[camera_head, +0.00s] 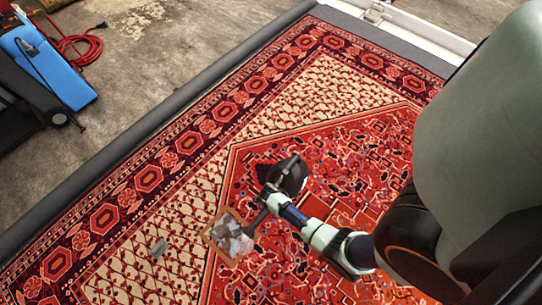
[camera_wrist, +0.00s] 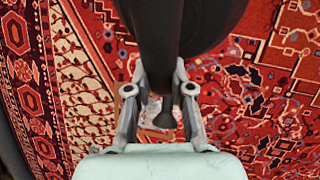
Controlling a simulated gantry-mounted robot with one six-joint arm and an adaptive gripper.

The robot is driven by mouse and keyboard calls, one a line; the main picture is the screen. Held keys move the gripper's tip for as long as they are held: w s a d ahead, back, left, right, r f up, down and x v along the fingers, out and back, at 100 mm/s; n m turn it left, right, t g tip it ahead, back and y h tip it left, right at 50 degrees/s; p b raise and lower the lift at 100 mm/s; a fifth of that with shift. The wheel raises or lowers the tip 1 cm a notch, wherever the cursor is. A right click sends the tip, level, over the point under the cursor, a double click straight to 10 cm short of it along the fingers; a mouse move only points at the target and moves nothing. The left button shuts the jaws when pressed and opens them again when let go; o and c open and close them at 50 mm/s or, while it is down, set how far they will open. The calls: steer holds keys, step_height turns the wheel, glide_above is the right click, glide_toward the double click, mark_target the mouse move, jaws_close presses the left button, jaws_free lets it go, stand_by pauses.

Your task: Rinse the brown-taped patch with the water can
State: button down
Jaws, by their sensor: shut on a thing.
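The dark water can (camera_head: 290,174) is held by my gripper (camera_head: 273,199), which is shut on it above the rug. Its thin spout reaches down-left, and its end overlaps the right side of the brown-taped patch (camera_head: 222,232) in the head view. The patch is a brown-edged square with a mottled white-grey middle. In the wrist view the can (camera_wrist: 205,22) fills the top centre, and a dark shaft passes between the fingers of my gripper (camera_wrist: 160,90). The patch (camera_wrist: 153,108) shows only in part behind it. I see no water stream.
The patterned red rug (camera_head: 330,160) lies in the pit, bordered by a dark rim (camera_head: 150,140).

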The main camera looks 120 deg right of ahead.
steer(key=shift+d, duration=0.1)
steer(key=shift+r+t+p, duration=0.4)
steer(key=shift+r+p, duration=0.05)
steer(key=shift+p, duration=0.45)
steer(key=shift+s+r+t+y+p, duration=0.1)
steer(key=shift+r+t+y+p, duration=0.2)
steer(key=shift+t+y+p, duration=0.65)
steer(key=t+y, duration=0.1)
steer(key=t, duration=0.2)
steer(key=shift+d+m, duration=0.1)
steer(key=shift+m, duration=0.3)
steer(key=shift+t+b, duration=0.6)
steer(key=shift+t, duration=0.05)
steer(key=shift+r+y, duration=0.25)
steer(key=shift+r, duration=0.05)
